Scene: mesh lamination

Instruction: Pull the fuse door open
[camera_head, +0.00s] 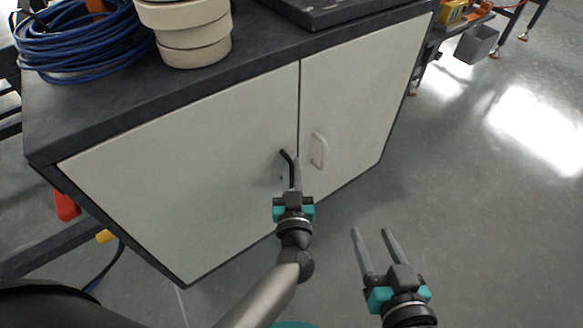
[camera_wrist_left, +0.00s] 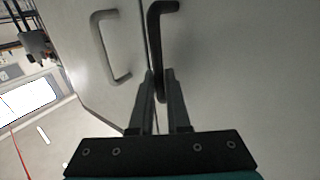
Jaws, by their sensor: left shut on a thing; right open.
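A grey cabinet has two pale doors, a left door (camera_head: 190,160) and a right door (camera_head: 365,85), with a narrow seam between them. The left door carries a black handle (camera_head: 286,156); the right door carries a pale handle (camera_head: 319,150). My left gripper (camera_head: 295,168) is at the black handle. In the left wrist view its fingers (camera_wrist_left: 160,95) are shut around the lower part of the black handle (camera_wrist_left: 155,30), and the pale handle (camera_wrist_left: 108,45) is to the left. My right gripper (camera_head: 374,235) is open and empty over the floor, right of the left gripper.
On the dark cabinet top (camera_head: 110,105) lie a coil of blue cable (camera_head: 75,45), stacked pale tape rolls (camera_head: 190,35) and a dark flat object (camera_head: 315,10). A grey bin (camera_head: 477,45) is at the upper right. The floor (camera_head: 470,210) right of the cabinet is clear.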

